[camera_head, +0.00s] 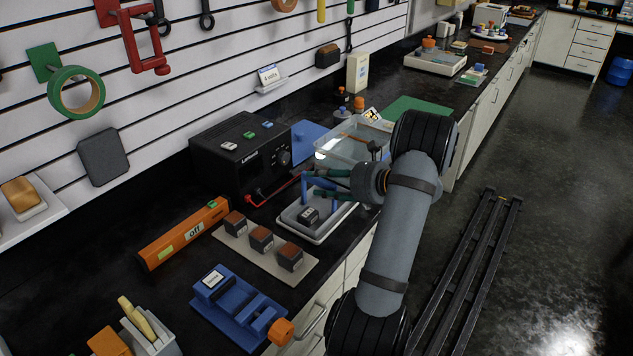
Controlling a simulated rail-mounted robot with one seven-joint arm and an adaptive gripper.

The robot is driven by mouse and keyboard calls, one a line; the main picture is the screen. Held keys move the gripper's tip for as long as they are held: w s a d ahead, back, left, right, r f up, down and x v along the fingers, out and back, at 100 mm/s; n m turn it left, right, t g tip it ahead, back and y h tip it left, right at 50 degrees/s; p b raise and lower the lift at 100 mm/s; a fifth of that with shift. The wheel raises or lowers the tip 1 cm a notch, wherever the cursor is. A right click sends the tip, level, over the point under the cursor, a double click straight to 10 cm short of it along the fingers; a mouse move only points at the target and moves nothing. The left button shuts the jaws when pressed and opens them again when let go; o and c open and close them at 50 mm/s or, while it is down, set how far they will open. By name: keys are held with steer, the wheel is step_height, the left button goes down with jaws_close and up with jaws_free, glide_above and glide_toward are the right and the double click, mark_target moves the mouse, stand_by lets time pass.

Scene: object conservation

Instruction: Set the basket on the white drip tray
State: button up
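The white drip tray (318,238) lies on the dark bench in front of the black power supply, left of my arm. My gripper (316,184) reaches in from the right, above the tray. Blue upright parts (306,188) show at its fingertips; I cannot tell whether they belong to the basket or to my gripper. A small dark block with a pale label (308,215) is low over or in the tray. No basket can be made out clearly. The finger gap is too small and overlapped to read.
A clear tank (350,146) stands just behind the tray. The black power supply (240,150), with a red lead, is behind left. Dark blocks on a beige strip (265,250), an orange level (183,234) and a blue vise (238,307) lie left and in front.

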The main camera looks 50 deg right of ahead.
steer(key=v, duration=0.9)
steer(key=shift+s+r+b, duration=0.15)
steer(key=shift+s+b, duration=0.15)
steer(key=shift+b, duration=0.15)
